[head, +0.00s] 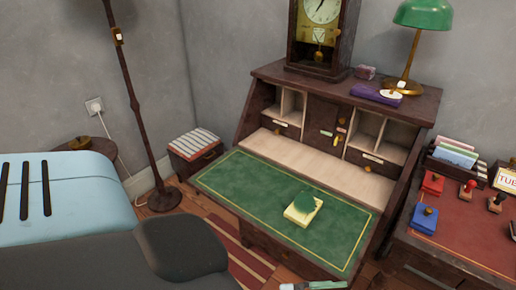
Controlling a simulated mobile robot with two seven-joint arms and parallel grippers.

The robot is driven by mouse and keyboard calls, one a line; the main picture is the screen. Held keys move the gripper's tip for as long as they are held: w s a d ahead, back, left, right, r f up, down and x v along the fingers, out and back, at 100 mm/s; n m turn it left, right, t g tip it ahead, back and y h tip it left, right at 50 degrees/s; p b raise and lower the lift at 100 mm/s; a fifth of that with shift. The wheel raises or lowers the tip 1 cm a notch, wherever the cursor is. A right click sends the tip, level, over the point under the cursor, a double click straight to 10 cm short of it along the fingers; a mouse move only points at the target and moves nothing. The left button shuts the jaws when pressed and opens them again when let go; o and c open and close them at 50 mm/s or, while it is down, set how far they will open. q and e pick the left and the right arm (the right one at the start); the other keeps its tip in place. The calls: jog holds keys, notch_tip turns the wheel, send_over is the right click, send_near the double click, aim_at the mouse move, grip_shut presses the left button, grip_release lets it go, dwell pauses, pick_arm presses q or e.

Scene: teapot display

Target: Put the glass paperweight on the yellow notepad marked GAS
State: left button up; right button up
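A yellow notepad (298,216) lies on the green desk top of the open writing desk, right of its middle. No word on it is legible at this size. A dark green, rounded, glassy thing (306,201), which looks like the glass paperweight, overlaps the notepad's far half and appears to rest on it. No gripper touches either one.
The green desk top (240,183) is otherwise clear. A clock (320,35), a green lamp (423,14) and a purple item (376,93) stand on the desk's upper shelf. A side table (470,250) with red and blue boxes stands right. A floor lamp pole (133,100) stands left.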

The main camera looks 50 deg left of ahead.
pick_arm(q)
jog(key=s+a+f+n+y, duration=0.5)
jog(key=f+n+y, duration=0.15)
jog(key=f, duration=0.25)
jog(key=s+a+f+n+g+y, duration=0.2)
jog(key=s+f+g, duration=0.2)
jog(key=s, duration=0.7)
jog(key=s+a+f+n+g+y, duration=0.1)
jog(key=s+f+g, duration=0.3)
jog(key=s+f, duration=0.4)
jog(key=s+n+y, duration=0.1)
jog(key=s, duration=0.2)
jog(key=shift+s+a+f+n+g+y, duration=0.15)
jog(key=shift+a+n+g+y, duration=0.15)
jog(key=shift+a+n+y, duration=0.05)
